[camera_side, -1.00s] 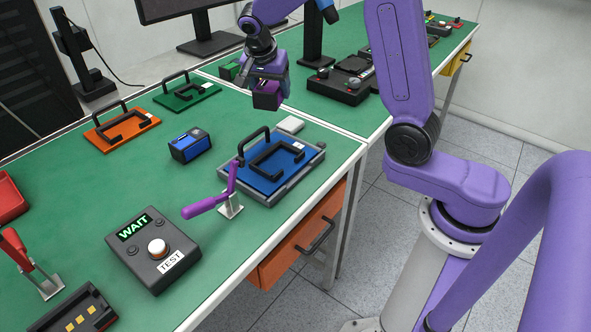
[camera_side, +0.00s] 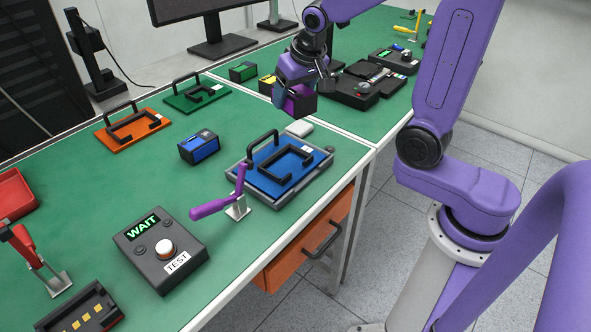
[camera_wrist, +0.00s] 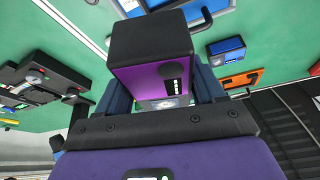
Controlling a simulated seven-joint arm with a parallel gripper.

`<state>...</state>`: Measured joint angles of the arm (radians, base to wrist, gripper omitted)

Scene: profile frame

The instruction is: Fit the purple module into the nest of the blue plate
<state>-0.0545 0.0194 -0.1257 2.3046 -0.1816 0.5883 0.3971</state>
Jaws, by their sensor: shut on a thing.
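The purple module (camera_side: 301,101), a box with a black end, is held in my gripper (camera_side: 292,92) in the air above the bench. In the wrist view the module (camera_wrist: 155,75) sits between the two fingers of my gripper (camera_wrist: 162,97), its purple face towards the camera. The blue plate (camera_side: 266,182) lies in a grey tray near the bench's front edge. It has a black handle at its back left and an empty black frame, the nest (camera_side: 287,180). The module is beyond the plate and above it, clear of it. The blue plate (camera_wrist: 193,11) is partly visible in the wrist view.
A purple-handled clamp (camera_side: 238,195) stands at the plate's left front. A blue module (camera_side: 199,147) lies to the left and a small white block (camera_side: 299,128) behind the plate. Orange (camera_side: 132,127) and green (camera_side: 197,96) plates lie farther back. The WAIT box (camera_side: 160,250) is at the front.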

